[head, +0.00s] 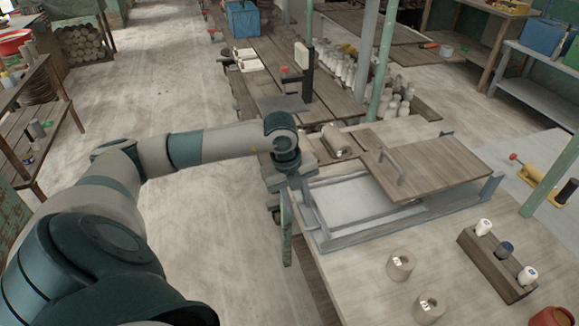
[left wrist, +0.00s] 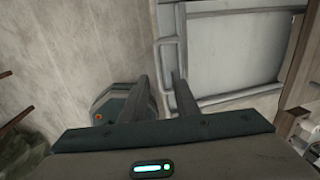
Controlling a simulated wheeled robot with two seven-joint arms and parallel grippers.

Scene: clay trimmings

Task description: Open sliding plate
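The sliding plate (head: 430,160) is a brown wooden board with a grey metal bar handle (head: 391,167) near its left end. It lies over the right and rear part of a grey frame (head: 375,235), whose pale interior shows uncovered at the left and front. My left gripper (head: 306,208) points down at the frame's left end, apart from the handle. In the left wrist view its two fingers (left wrist: 163,88) stand apart with nothing clearly held between them. The frame's rim (left wrist: 170,52) lies just beyond the right fingertip; contact cannot be told. My right gripper is not in view.
Two clay-coloured cylinders (head: 400,265) stand in front of the frame. A roll (head: 338,140) lies behind the frame. A green post (head: 383,60) rises behind. Floor is clear left of the bench.

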